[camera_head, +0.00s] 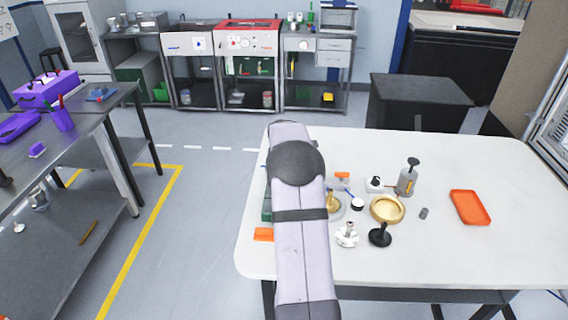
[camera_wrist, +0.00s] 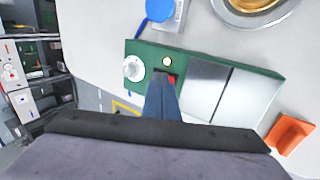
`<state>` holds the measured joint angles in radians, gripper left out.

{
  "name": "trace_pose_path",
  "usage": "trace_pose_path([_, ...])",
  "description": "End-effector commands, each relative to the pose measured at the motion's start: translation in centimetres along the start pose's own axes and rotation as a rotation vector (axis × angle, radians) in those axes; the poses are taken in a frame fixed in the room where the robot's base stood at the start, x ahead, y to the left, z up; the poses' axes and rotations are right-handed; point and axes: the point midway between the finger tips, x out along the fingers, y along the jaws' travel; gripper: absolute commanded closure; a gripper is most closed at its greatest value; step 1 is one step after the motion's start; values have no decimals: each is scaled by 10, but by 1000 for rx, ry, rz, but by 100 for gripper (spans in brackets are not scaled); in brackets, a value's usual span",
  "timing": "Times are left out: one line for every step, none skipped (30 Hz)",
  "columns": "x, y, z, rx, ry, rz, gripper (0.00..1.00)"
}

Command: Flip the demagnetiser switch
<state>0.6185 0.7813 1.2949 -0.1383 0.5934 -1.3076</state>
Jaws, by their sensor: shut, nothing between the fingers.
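The demagnetiser appears to be the green box (camera_wrist: 148,50) in the wrist view, with a white knob (camera_wrist: 134,68), a small round light and two flat metal plates on top. Its red switch (camera_wrist: 173,78) sits in a dark recess between the knob and the plates. My gripper (camera_wrist: 160,84) is shut and empty, its blue fingertips at the near edge of the switch and partly covering it. I cannot tell whether they touch. In the head view my arm hides the gripper and most of the box; a green edge (camera_head: 266,208) shows left of the arm.
An orange block (camera_wrist: 290,133) lies right of the green box. A blue-capped item (camera_wrist: 160,10) and a brass bowl (camera_wrist: 257,8) stand beyond it. On the white table (camera_head: 450,255) are a black-knobbed stand (camera_head: 380,236), a grey bottle (camera_head: 407,180) and an orange tray (camera_head: 470,207). The table's right front is clear.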

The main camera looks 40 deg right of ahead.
Motion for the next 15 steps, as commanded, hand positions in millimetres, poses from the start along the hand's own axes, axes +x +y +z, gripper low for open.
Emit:
trace_pose_path([-6,2,0,0,0,2,100])
trace_pose_path([-9,2,0,-1,0,2,100])
trace_pose_path([-14,2,0,-1,0,2,100])
trace_pose_path([-18,2,0,-1,1,2,100])
trace_pose_path([-23,2,0,-1,1,2,100])
trace_pose_path([-30,3,0,-1,1,2,100])
trace_pose_path([-35,2,0,-1,1,2,100])
trace_pose_path([-41,2,0,-1,0,1,100])
trace_pose_path([-43,1,0,-1,1,3,100])
trace_pose_path([-46,0,0,0,1,5,100])
trace_pose_path([-50,0,0,0,1,4,100])
trace_pose_path([-57,0,0,0,1,5,100])
trace_pose_path([-62,-1,0,0,1,4,100])
trace_pose_path([-67,0,0,0,1,6,100])
trace_pose_path([-74,0,0,0,1,6,100])
